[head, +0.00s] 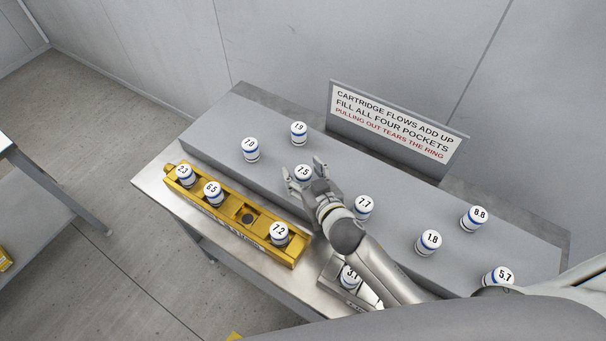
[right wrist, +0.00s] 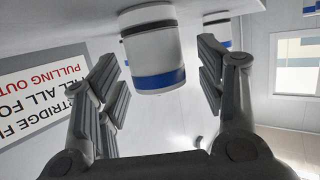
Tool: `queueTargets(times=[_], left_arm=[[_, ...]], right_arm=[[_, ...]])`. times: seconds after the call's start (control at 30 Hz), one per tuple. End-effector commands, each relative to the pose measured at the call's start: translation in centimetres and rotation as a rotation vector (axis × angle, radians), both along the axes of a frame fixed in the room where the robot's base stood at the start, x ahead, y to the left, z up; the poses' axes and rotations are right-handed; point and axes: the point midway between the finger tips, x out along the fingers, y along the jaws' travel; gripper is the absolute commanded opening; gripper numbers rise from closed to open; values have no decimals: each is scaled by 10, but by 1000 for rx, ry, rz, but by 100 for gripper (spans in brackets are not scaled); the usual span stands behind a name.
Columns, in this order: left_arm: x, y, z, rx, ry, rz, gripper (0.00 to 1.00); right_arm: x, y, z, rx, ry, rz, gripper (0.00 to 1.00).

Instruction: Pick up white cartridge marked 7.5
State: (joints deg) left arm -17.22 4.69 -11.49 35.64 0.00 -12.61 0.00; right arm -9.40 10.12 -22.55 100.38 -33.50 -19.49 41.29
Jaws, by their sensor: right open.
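The white cartridge marked 7.5 (head: 303,173) stands upright on the raised grey shelf in the head view. My right gripper (head: 304,168) is open, with its fingers on either side of this cartridge. In the right wrist view, the picture is upside down and the white cartridge with a blue band (right wrist: 153,50) sits between the spread fingers of the right gripper (right wrist: 163,78). A gap shows on both sides of it, so I see no grip. My left gripper is not in view.
A yellow block (head: 219,222) holds cartridges 2.3, 6.5 and 7.2, with one empty pocket (head: 246,217). Cartridges 7.0 (head: 251,152), 1.9 (head: 299,135) and 7.7 (head: 363,209) stand near my right gripper. A sign (head: 395,122) stands behind. Cartridge 3.1 (head: 349,280) is partly hidden by my arm.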

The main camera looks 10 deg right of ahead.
Motion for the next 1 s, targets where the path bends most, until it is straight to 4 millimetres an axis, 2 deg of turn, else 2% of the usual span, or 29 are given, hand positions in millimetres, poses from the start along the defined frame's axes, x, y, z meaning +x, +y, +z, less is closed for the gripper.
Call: queueTargets(times=[0.1,0.33,0.77,1.0], left_arm=[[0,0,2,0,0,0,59],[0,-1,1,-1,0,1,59],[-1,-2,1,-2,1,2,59],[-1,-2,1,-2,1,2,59]], right_arm=[[6,2,-2,0,0,1,64],[6,2,-2,0,0,1,64],[6,1,-2,0,1,0,10],[7,1,-1,0,-1,0,10]])
